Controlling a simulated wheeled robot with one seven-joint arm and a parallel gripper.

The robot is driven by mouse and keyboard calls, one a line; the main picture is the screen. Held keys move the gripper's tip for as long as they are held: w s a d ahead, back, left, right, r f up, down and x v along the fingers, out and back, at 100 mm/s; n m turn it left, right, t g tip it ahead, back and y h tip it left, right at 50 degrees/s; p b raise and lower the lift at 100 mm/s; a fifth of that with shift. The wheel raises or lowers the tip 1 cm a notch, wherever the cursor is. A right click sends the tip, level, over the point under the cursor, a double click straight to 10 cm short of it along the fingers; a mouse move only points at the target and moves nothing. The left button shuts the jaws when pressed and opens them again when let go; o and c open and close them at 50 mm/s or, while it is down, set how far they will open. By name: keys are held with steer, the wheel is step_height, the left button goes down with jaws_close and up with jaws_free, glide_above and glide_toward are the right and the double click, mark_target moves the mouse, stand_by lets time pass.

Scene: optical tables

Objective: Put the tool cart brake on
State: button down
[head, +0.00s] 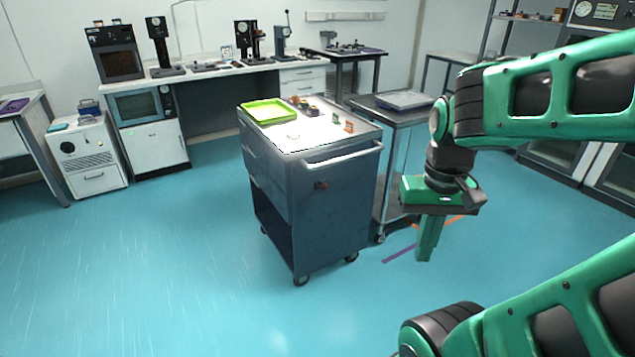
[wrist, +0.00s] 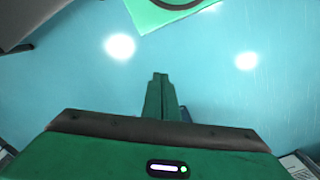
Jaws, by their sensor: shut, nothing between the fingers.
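The tool cart (head: 310,205) stands in the middle of the head view. It is dark blue-grey with a light top, a white push handle (head: 343,155) on its near right end and black castors (head: 301,281) below. A small dark part with a reddish spot (head: 321,184) sits on its end panel below the handle. I cannot tell whether this is the brake. My gripper (head: 425,258) hangs pointing down, to the right of the cart and apart from it. Its fingers are shut and empty, and they also show in the wrist view (wrist: 160,78) above bare floor.
A green tray (head: 268,111) and several small items lie on the cart top. A second dark cart (head: 394,112) with a grey tray (head: 404,99) stands close behind on the right. Workbenches line the back wall. The blue floor (head: 180,270) is clear at the left and front.

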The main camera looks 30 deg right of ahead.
steer(key=w+d+n+t+h, duration=0.15)
steer(key=w+d, duration=0.25)
steer(key=w, duration=0.8)
steer(key=w+d+n+t+h, duration=0.1)
steer(key=w+d+n+h, duration=0.2)
steer(key=w, duration=1)
steer(key=w+d+f+n+t, duration=0.1)
steer(key=w+f+n+t, duration=0.3)
steer(key=w, duration=0.8)
steer(key=n, duration=0.2)
glide_toward(322, 186)
steer(key=r, duration=0.2)
steer(key=a+r, duration=0.1)
steer(key=shift+s+a+r, duration=0.15)
steer(key=shift+s+r, duration=0.1)
steer(key=shift+s, duration=0.05)
steer(key=x, duration=1)
